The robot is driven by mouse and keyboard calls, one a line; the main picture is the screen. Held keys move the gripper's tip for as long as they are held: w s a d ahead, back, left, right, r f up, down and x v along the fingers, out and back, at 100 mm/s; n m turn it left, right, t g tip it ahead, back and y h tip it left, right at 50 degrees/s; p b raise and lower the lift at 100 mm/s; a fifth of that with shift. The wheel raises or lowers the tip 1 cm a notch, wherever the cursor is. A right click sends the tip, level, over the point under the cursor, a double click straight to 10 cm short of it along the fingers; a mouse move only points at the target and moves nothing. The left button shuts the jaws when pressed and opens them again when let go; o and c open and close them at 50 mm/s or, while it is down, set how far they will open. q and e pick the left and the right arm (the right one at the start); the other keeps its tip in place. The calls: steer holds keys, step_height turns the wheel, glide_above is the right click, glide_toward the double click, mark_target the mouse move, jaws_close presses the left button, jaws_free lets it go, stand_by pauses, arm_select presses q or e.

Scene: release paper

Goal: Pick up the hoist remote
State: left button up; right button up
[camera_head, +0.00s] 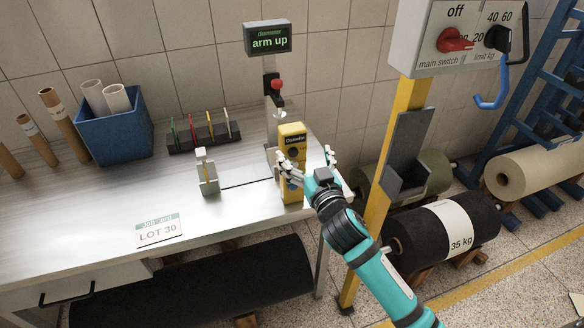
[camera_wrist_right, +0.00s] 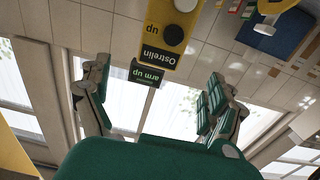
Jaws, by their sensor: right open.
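In the right wrist view the remote appears above and between the spread fingers (camera_wrist_right: 157,82). I cannot tell whether a finger touches it. My left gripper is not in view.
The display reading "arm up" (camera_head: 268,38) stands on a post behind the remote. A yellow post (camera_head: 378,200) with a switch box (camera_head: 455,38) rises to the right. A blue bin (camera_head: 115,130) and a small stand (camera_head: 207,172) are on the table (camera_head: 80,210).

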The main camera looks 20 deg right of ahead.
mark_target(295, 137)
steer(key=w+p, duration=0.1)
steer(key=w, duration=0.3)
steer(key=shift+w+a+r, duration=0.1)
steer(key=shift+w+a, duration=0.05)
steer(key=shift+w, duration=0.2)
steer(key=w+p, duration=0.2)
steer(key=w, duration=0.2)
steer(key=shift+w+r, duration=0.1)
steer(key=shift+w, duration=0.6)
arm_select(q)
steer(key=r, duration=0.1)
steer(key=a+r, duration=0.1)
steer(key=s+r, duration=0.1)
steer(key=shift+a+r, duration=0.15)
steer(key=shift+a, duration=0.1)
arm_select(e)
steer(key=shift+s, duration=0.1)
steer(key=c, duration=1.5)
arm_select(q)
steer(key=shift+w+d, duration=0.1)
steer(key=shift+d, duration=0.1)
arm_select(e)
steer(key=shift+c, duration=1.3)
steer(key=shift+r, duration=0.15)
